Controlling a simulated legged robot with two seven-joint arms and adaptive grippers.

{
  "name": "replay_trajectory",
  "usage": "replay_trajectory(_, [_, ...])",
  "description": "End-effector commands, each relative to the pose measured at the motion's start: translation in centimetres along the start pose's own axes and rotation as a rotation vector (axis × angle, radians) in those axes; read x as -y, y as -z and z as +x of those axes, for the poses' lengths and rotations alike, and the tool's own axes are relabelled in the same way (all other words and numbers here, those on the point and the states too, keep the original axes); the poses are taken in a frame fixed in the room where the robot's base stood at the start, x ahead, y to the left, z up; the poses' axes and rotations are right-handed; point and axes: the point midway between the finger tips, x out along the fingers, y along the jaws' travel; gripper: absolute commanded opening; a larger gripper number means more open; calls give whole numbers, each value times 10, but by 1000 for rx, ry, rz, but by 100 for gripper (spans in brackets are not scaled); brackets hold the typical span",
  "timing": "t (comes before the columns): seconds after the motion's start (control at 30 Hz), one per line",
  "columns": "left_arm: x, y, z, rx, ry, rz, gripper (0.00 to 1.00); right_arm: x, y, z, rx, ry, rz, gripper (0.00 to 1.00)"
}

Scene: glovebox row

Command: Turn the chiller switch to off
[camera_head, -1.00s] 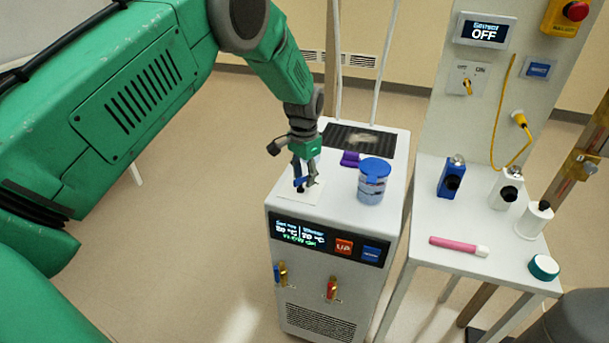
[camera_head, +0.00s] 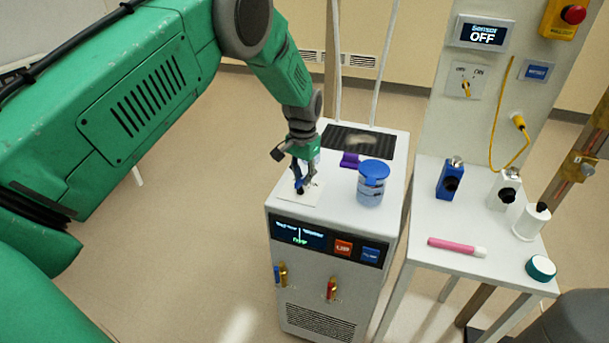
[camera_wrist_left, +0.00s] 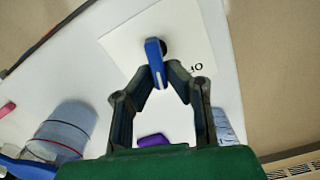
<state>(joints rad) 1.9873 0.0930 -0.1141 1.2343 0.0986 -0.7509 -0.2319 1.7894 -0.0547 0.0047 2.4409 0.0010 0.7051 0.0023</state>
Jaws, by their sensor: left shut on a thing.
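The chiller (camera_head: 330,262) is a white cabinet with a dark front display. Its switch is a blue lever (camera_wrist_left: 154,58) on a black pivot, on a white plate (camera_head: 313,196) on the chiller's top. In the left wrist view, letters that look like part of "OFF" show on the plate to the right of the lever. My left gripper (camera_head: 300,184) points down at the plate, shut on the blue lever; its dark fingertips (camera_wrist_left: 164,78) meet around it in the left wrist view. The fingers hide most of the switch in the head view. My right gripper is not in view.
A blue-lidded jar (camera_head: 371,185) and a purple item (camera_head: 350,160) stand on the chiller behind the switch. Red (camera_head: 331,289) and blue (camera_head: 277,274) valves stick out of its front. A side table (camera_head: 420,215) at right holds several bottles and a pink marker (camera_head: 455,247).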

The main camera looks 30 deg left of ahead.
Motion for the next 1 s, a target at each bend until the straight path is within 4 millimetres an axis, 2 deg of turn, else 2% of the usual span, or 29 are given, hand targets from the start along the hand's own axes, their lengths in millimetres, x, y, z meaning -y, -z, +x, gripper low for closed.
replay_trajectory(0.4, [3,-1,1,2,1,-222,0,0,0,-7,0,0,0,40])
replay_trajectory(0.97, [3,-1,1,2,0,-266,0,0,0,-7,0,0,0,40])
replay_trajectory(1.0, [3,-1,1,2,0,-265,15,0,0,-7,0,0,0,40])
